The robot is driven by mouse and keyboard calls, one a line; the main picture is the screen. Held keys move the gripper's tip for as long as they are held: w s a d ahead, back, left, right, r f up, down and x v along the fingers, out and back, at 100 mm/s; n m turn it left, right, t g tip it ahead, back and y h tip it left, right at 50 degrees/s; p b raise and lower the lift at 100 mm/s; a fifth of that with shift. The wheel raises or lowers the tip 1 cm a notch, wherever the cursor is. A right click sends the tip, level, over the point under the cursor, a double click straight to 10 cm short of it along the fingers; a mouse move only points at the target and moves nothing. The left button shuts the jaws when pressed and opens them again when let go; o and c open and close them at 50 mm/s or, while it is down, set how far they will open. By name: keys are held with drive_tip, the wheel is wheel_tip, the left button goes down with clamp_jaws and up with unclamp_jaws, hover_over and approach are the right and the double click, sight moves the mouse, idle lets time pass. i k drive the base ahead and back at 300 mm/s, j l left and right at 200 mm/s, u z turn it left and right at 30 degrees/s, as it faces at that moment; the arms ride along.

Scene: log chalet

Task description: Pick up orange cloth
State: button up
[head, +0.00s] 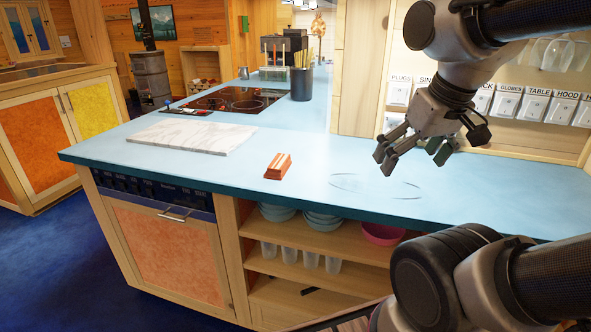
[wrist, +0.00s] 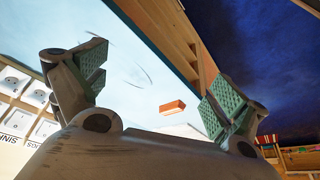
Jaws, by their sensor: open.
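A small folded orange cloth with pale stripes (head: 278,166) lies on the blue countertop (head: 300,205), near its front edge. It also shows in the wrist view as a small orange block (wrist: 172,107), between my fingers but farther off. My gripper (head: 412,158) is open and empty above the counter, to the right of the cloth and apart from it. In the wrist view my gripper's two green-padded fingers (wrist: 150,95) are spread wide.
A white marble board (head: 193,135) lies left of the cloth. Behind are a black cooktop (head: 235,98) and a dark utensil holder (head: 301,84). A faint oval outline (head: 375,186) marks the counter right of the cloth. Labelled switches (head: 505,103) line the right wall.

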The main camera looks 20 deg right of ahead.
sight(279, 165)
drive_tip(key=i+j+z, duration=0.4)
drive_tip(key=j, duration=0.35)
drive_tip(key=i+j+z, duration=0.15)
drive_tip(key=i+j, duration=0.15)
drive_tip(key=j, duration=0.1)
